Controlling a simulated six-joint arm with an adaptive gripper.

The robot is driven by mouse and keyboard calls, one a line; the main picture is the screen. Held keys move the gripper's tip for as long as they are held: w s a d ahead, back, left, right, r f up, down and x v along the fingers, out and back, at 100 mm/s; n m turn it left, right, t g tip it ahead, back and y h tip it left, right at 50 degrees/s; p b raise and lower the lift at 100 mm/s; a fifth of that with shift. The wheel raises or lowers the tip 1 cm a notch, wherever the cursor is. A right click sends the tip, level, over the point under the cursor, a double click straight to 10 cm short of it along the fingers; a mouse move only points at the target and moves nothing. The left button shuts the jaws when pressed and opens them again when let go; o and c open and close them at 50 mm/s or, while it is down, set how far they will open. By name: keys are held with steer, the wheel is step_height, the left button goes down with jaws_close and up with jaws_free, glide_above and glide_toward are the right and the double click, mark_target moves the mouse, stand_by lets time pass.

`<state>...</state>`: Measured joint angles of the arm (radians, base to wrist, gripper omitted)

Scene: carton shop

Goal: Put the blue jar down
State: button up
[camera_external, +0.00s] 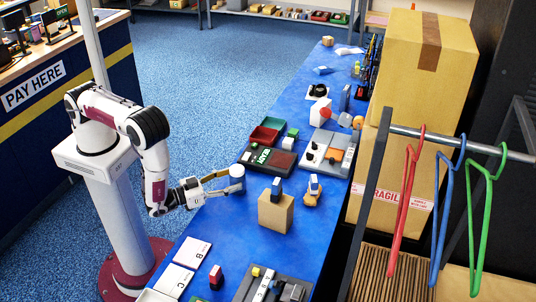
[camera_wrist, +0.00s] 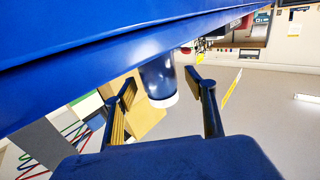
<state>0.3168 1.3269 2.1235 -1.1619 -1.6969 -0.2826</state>
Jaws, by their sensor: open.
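The blue jar (camera_wrist: 156,76) with a white lid is in the wrist view, between the tips of my gripper (camera_wrist: 161,88). My gripper is open, with a visible gap on either side of the jar. The jar's base end meets the blue table surface, but blue against blue makes the exact contact hard to see. In the external view, the jar's white lid (camera_external: 237,171) shows near the table's left edge. My gripper (camera_external: 235,180) reaches it from the left, low over the table (camera_external: 232,222), with its fingers around the jar.
A cardboard block (camera_external: 275,213) with a small item on top stands right of the jar. Behind are a red-and-green tray (camera_external: 266,134) and a dark board (camera_external: 268,158). White cards (camera_external: 193,252) lie in front. Bare table lies between the jar and the cards.

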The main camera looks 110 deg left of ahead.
steer(key=shift+s+d+f, duration=0.25)
steer(key=shift+s+d, duration=0.65)
steer(key=shift+s, duration=0.3)
steer(key=shift+v, duration=0.95)
steer(key=shift+w+d+r, duration=0.1)
steer(key=shift+r, duration=1.95)
steer(key=shift+w, duration=0.1)
steer(key=shift+x, duration=1.25)
